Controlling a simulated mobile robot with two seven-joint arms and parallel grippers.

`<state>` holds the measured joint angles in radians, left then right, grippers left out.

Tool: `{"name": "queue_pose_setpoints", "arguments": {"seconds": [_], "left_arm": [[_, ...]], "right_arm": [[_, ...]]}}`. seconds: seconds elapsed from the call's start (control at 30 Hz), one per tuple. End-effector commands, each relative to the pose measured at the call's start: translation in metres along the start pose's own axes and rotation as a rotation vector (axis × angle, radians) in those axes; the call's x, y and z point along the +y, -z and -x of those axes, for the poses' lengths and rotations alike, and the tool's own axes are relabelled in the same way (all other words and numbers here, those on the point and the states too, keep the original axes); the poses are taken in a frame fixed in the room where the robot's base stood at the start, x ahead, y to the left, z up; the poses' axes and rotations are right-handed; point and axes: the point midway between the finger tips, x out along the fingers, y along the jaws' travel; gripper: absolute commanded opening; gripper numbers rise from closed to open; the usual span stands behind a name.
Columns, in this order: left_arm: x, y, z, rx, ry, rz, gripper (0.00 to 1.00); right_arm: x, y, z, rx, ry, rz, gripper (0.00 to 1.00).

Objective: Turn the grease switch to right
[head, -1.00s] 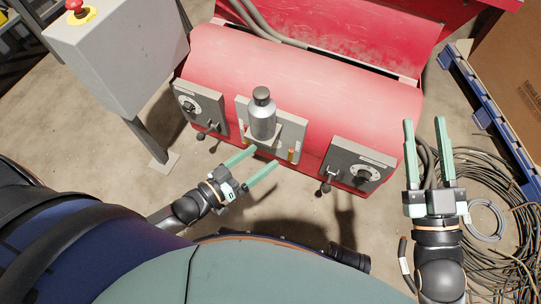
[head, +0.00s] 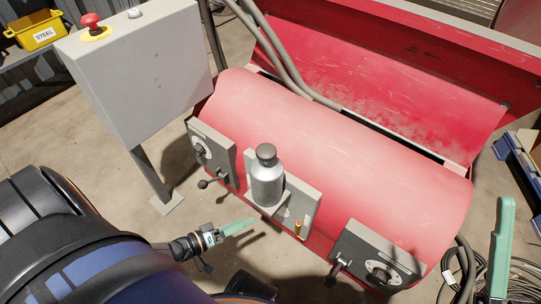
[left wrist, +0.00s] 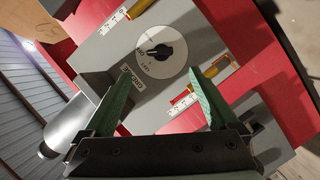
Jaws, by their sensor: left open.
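In the head view the dial (head: 283,212) is small and partly hidden beside a silver bottle (head: 267,180). My left gripper (head: 247,224) is in front of this plate; in the left wrist view its open green fingers (left wrist: 165,85) point towards the dial, empty and apart from the knob. One finger of my right gripper (head: 503,240) shows at the right edge.
The red machine (head: 350,150) carries two more dark panels, a left one (head: 212,152) and a right one (head: 372,262), with knobs and levers. A grey cabinet (head: 135,75) with a red button stands left. Yellow-orange gauges (left wrist: 145,8) flank the dial.

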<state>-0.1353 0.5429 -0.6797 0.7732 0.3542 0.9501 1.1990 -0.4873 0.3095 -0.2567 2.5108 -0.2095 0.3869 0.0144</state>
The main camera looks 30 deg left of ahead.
Motion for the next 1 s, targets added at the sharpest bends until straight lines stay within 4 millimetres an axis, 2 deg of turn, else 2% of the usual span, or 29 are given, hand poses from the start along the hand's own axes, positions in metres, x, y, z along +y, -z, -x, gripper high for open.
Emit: {"name": "queue_pose_setpoints", "arguments": {"seconds": [0.03,0.2,0.43,0.63,0.9,1.0], "left_arm": [[-0.001,-0.001,-0.012,0.002,-0.003,0.000,0.93],[-0.002,-0.001,-0.049,0.002,-0.003,-0.001,0.93],[-0.002,-0.002,-0.087,0.001,-0.001,-0.001,0.93],[0.000,-0.001,-0.100,0.000,0.000,-0.002,0.93],[0.000,-0.001,-0.102,-0.001,0.001,-0.002,0.93],[0.000,-0.001,-0.102,-0.001,0.001,-0.002,0.84]], "right_arm": [[-0.002,-0.004,0.004,-0.002,0.001,0.001,0.46],[-0.007,-0.013,0.011,-0.010,0.005,0.008,0.46],[-0.013,-0.023,0.019,-0.019,0.010,0.017,0.46],[-0.015,-0.026,0.021,-0.022,0.013,0.022,0.46],[-0.015,-0.026,0.021,-0.023,0.013,0.021,0.46],[-0.015,-0.026,0.021,-0.023,0.013,0.021,0.46]]}}
